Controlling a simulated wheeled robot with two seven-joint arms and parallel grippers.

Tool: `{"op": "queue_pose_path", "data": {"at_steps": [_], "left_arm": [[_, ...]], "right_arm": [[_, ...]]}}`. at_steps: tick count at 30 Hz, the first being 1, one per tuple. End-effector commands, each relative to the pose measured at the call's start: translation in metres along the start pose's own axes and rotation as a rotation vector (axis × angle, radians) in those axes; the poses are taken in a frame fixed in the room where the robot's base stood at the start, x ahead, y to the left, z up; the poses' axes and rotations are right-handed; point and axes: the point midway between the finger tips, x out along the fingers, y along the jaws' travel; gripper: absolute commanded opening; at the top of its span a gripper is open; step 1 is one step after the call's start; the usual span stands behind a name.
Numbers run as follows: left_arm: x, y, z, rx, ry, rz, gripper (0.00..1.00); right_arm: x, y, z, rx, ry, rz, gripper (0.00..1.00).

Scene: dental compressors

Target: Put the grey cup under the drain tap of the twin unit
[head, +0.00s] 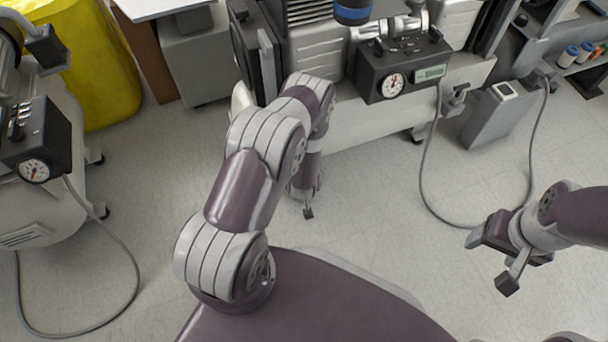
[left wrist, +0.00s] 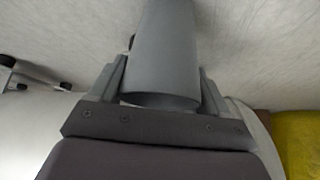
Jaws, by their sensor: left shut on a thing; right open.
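The grey cup (left wrist: 165,45) shows in the left wrist view as a plain cylinder between the fingers of my left gripper (left wrist: 160,88), which is shut on it. In the head view my left arm reaches forward to the floor before the middle compressor unit (head: 345,130). Only a fingertip of my left gripper (head: 308,211) shows there, and I cannot make out the cup. A small grey fitting (head: 456,98) sits at that unit's right end; I cannot tell whether it is the drain tap. My right gripper (head: 494,262) is open and empty above the floor at right.
Another compressor (head: 40,190) with a gauge box stands at left, its hose on the floor. A yellow bin (head: 85,65) is behind it. A black gauge box (head: 400,70) is on the middle unit. A hose (head: 428,190) loops at right by a grey box (head: 500,115).

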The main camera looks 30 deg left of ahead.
Motion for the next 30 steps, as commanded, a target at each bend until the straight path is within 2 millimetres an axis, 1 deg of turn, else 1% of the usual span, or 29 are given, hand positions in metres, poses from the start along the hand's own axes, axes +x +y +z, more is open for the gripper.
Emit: {"op": "queue_pose_path", "data": {"at_steps": [5,6,8,14,17,20,24,27,30], "left_arm": [[0.004,0.0,0.003,0.0,-0.001,0.0,0.42],[0.004,0.0,0.003,0.0,-0.001,0.0,0.8],[0.003,0.0,0.002,0.0,-0.001,0.0,1.0],[0.003,0.0,0.002,0.0,0.0,0.0,1.0],[-0.004,0.0,-0.003,0.0,0.001,0.0,1.0],[-0.028,0.0,-0.004,0.001,-0.002,0.0,1.0],[-0.068,0.0,-0.006,0.002,-0.001,0.0,1.0],[-0.093,0.0,-0.005,0.002,-0.001,0.0,1.0],[-0.11,0.0,-0.004,0.001,0.0,0.0,1.0]], "right_arm": [[0.004,0.0,0.001,0.0,-0.001,0.0,0.71],[0.004,0.0,0.001,0.0,-0.001,0.0,0.71],[0.003,0.0,0.0,0.0,-0.001,0.0,0.71],[0.003,0.0,0.0,0.0,-0.001,0.0,0.71],[-0.004,0.0,-0.001,0.0,-0.001,0.0,0.71],[-0.021,0.0,-0.003,0.0,-0.001,0.0,0.71],[-0.047,0.0,-0.006,0.0,0.0,0.0,0.71],[-0.061,0.0,-0.007,0.0,0.0,0.0,0.71],[-0.069,0.0,-0.008,0.0,0.0,0.0,0.71]]}}
